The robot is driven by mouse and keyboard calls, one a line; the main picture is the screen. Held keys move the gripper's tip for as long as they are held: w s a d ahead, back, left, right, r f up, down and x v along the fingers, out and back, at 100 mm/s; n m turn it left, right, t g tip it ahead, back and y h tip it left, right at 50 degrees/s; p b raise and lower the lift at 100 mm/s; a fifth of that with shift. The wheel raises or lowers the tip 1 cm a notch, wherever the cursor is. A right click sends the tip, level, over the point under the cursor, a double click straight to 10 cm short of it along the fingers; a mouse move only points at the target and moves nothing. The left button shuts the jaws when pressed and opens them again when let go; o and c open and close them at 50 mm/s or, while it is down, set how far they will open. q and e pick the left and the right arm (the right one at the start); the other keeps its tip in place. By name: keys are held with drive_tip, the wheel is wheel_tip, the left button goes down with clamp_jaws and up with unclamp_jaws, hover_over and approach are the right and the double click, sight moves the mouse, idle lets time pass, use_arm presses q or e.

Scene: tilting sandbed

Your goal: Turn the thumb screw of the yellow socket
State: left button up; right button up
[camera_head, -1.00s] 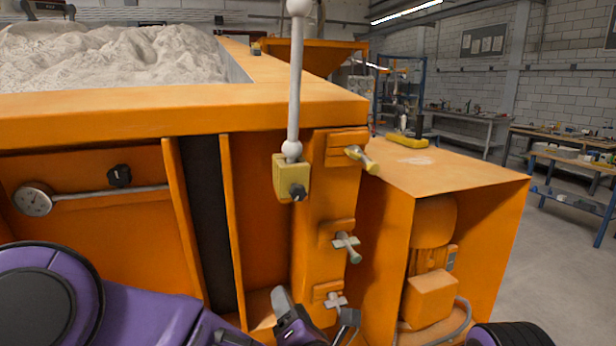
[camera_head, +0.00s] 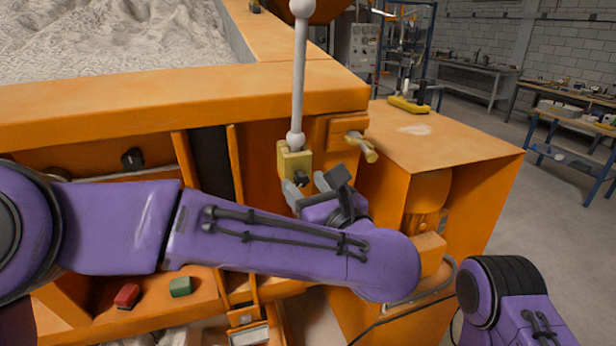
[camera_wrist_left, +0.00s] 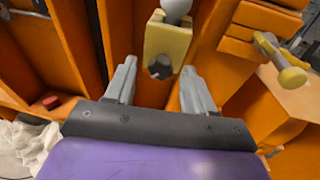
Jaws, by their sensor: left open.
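The yellow socket (camera_head: 287,160) sits at the foot of a white rod (camera_head: 298,85) on the orange frame. Its dark thumb screw (camera_head: 301,178) is at its lower front, partly behind my left gripper in the head view. My left gripper (camera_head: 307,185) is open just below and in front of the socket. In the left wrist view, the socket (camera_wrist_left: 170,42) is ahead, and the dark thumb screw (camera_wrist_left: 160,67) shows between the spread fingertips (camera_wrist_left: 158,72). I see no clear contact. My right gripper is not in view; only part of my right arm shows.
A yellow-tipped clamp handle (camera_head: 362,147) sticks out right of the socket. The orange sandbed rim (camera_head: 180,110) runs above. An orange cabinet (camera_head: 450,150) stands at right. Red (camera_head: 127,297) and green (camera_head: 181,287) blocks lie low at left.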

use_arm(q)
drive_tip(key=shift+w+f, duration=0.1)
drive_tip(key=shift+w, duration=0.05)
drive_tip(key=c, duration=1)
